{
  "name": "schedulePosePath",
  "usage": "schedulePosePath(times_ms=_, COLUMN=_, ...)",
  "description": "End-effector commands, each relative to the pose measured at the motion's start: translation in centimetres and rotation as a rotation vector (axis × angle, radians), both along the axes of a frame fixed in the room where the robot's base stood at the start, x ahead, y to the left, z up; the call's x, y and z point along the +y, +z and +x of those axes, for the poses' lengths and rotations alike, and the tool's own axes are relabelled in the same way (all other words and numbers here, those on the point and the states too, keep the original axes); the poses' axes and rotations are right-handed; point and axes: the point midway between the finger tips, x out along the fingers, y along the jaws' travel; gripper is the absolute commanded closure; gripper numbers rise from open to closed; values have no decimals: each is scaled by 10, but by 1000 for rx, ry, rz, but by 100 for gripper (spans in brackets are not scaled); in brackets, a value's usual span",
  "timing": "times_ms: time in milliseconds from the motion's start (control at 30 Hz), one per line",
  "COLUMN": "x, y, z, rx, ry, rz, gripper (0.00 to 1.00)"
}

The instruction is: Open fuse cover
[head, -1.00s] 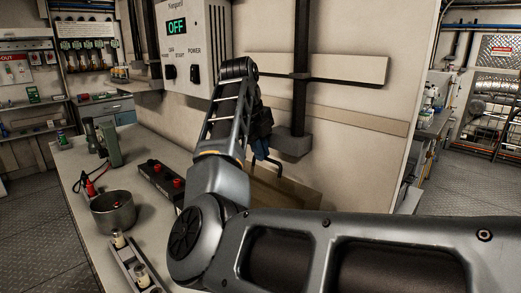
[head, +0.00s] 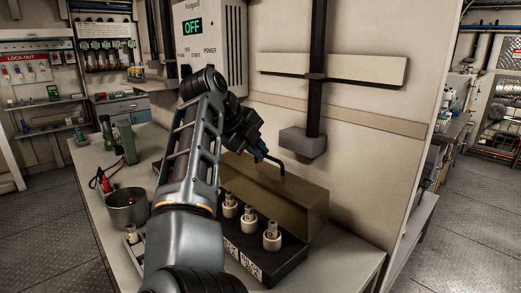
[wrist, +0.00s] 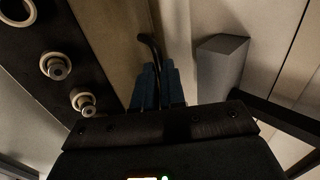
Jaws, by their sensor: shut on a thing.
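The fuse cover (head: 304,201) is a brown-olive lid with a dark bent handle (head: 281,164) on it. It stands raised along the wall side of the black fuse box (head: 285,262), whose pale round fuses (head: 271,237) are exposed. My gripper (head: 261,153) is shut on the handle. In the wrist view its blue fingers (wrist: 157,88) close around the handle (wrist: 151,48), with the cover (wrist: 124,30) behind and fuses (wrist: 56,65) at the left. My arm hides the left end of the fuse box and cover.
A control panel (head: 211,45) reading OFF hangs on the wall above. A grey block (head: 304,143) on a dark wall conduit is close to the right of my gripper. A metal pot (head: 127,208) stands left on the bench. The floor at right is clear.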

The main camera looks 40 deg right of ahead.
Motion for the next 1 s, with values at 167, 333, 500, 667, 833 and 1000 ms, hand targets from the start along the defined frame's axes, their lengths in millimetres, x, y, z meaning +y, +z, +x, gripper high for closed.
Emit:
schedulePosePath(times_ms=167, x=1, y=-1, z=1, rx=1, ry=2, rz=3, gripper=83)
schedulePosePath(times_ms=333, x=0, y=0, z=0, rx=0, ry=1, rz=3, gripper=67)
schedulePosePath(times_ms=500, x=0, y=0, z=0, rx=0, ry=1, rz=2, gripper=64)
schedulePosePath(times_ms=667, x=2, y=2, z=1, rx=-1, ry=1, rz=3, gripper=64)
schedulePosePath(times_ms=833, x=17, y=18, z=1, rx=-2, ry=3, rz=4, gripper=64)
schedulePosePath(times_ms=1000, x=35, y=39, z=0, rx=-2, ry=3, rz=3, gripper=64)
